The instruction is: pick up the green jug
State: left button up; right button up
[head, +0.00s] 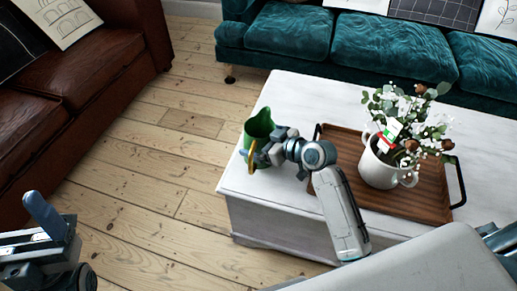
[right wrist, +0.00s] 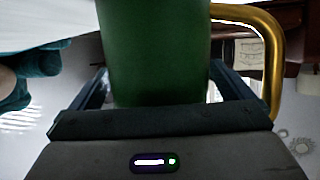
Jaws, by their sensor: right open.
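The green jug (head: 259,126) stands upright at the left end of the white table, with its gold handle (head: 251,159) toward the near side. In the right wrist view the jug (right wrist: 155,50) fills the space between my right gripper's fingers, and its gold handle (right wrist: 273,60) is outside them on the right. My right gripper (head: 262,152) is open around the jug's body; whether a finger touches it I cannot tell. My left gripper (head: 45,225) is at the lower left, away from the table; its jaw opening is unclear.
A brown wooden tray (head: 335,187) on the white table (head: 290,100) holds a white pot (head: 380,168) of flowers, just right of my right arm. A teal sofa (head: 380,52) is behind the table. A brown leather sofa (head: 75,75) is at left, with bare floor between.

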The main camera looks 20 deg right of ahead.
jog(key=c, duration=1.3)
jog(key=shift+r, duration=0.1)
jog(key=shift+c, duration=0.2)
jog(key=shift+r, duration=0.15)
